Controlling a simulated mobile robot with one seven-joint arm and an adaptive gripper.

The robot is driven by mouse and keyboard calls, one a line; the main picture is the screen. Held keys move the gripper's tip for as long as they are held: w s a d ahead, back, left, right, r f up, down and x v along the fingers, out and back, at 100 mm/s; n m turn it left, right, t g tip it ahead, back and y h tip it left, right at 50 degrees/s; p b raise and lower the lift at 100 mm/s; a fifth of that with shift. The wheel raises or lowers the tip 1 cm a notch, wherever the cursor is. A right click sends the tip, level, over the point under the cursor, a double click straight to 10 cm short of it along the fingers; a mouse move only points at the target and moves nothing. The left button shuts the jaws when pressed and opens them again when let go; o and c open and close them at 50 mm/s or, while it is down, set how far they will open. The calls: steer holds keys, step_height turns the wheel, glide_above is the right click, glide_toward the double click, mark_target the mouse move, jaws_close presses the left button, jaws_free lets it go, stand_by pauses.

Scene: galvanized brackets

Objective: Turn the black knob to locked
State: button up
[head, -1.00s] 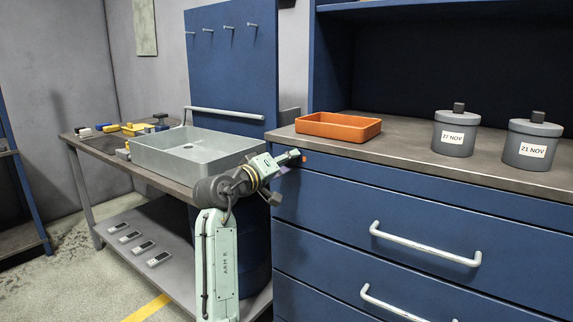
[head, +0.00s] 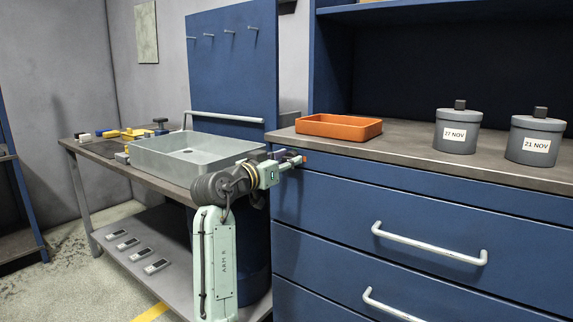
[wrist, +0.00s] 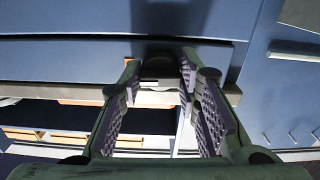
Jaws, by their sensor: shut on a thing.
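The black knob (wrist: 160,64) is on the blue cabinet front, and it shows in the wrist view between my fingertips. My gripper (wrist: 159,78) is shut on it, with one ridged finger on each side. In the head view my gripper (head: 296,161) reaches the upper left of the cabinet front, just below the worktop edge. The knob is hidden there behind the fingers. I cannot read the knob's pointer or any locked mark.
An orange tray (head: 312,128) and two lidded grey pots (head: 457,136) stand on the worktop above. Drawers with pale handles (head: 430,245) lie below right. A grey sink basin (head: 160,160) on a bench is close behind my arm.

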steer(key=shift+m, duration=0.3)
stand_by(0.4)
steer(key=o, duration=1.2)
steer(key=v, duration=1.2)
